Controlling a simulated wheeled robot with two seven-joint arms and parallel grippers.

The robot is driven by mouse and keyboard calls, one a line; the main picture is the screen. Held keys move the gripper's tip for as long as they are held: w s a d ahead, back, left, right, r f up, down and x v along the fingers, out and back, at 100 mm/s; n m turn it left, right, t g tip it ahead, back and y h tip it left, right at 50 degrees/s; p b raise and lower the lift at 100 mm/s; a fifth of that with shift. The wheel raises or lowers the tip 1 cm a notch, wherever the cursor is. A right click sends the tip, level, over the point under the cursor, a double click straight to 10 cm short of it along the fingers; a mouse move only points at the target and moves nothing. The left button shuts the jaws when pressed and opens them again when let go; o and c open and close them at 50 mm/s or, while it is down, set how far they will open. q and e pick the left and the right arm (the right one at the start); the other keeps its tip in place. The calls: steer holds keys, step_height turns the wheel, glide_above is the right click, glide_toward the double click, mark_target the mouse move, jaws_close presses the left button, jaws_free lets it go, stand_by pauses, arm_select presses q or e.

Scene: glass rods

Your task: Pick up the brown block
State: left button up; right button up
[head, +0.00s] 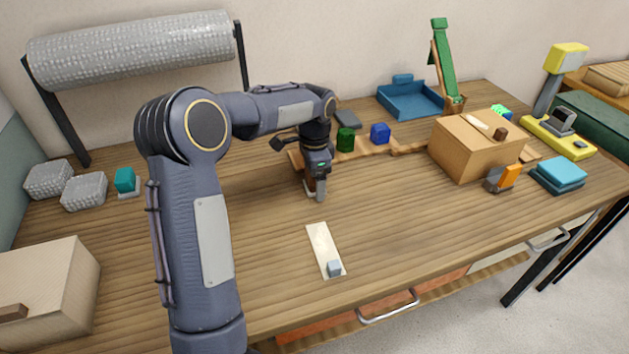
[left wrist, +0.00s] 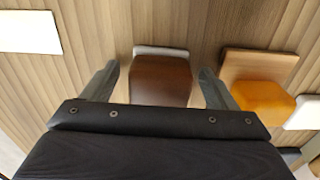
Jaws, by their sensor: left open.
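The brown block (left wrist: 160,80) shows in the left wrist view, resting on a small white pad (left wrist: 160,51). It lies between the two fingers of my left gripper (left wrist: 157,86), with a visible gap on each side. The left gripper is open and points down at the block. In the head view my left gripper (head: 318,190) is low over the middle of the table, and it mostly hides the block there. My right gripper is in neither view.
An orange block (left wrist: 262,97) on a wooden piece (left wrist: 258,65) sits close to the right finger. A pale strip (head: 322,244) with a light blue cube (head: 334,268) lies in front. Green (head: 345,139) and blue (head: 380,132) blocks stand behind. A cardboard box (head: 465,150) is at right.

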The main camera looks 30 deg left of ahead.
arm_select(q)
steer(key=shift+f, duration=0.2)
steer(key=c, duration=1.1)
steer(key=shift+c, duration=0.3)
steer(key=shift+r, duration=0.1)
steer(key=shift+r, duration=0.4)
step_height(320, 180, up, 2)
steer(key=shift+r, duration=0.25)
steer(key=s+d+r, duration=0.3)
steer(key=d+r, duration=0.6)
steer(key=d, duration=0.4)
steer(key=shift+s+d+r, duration=0.3)
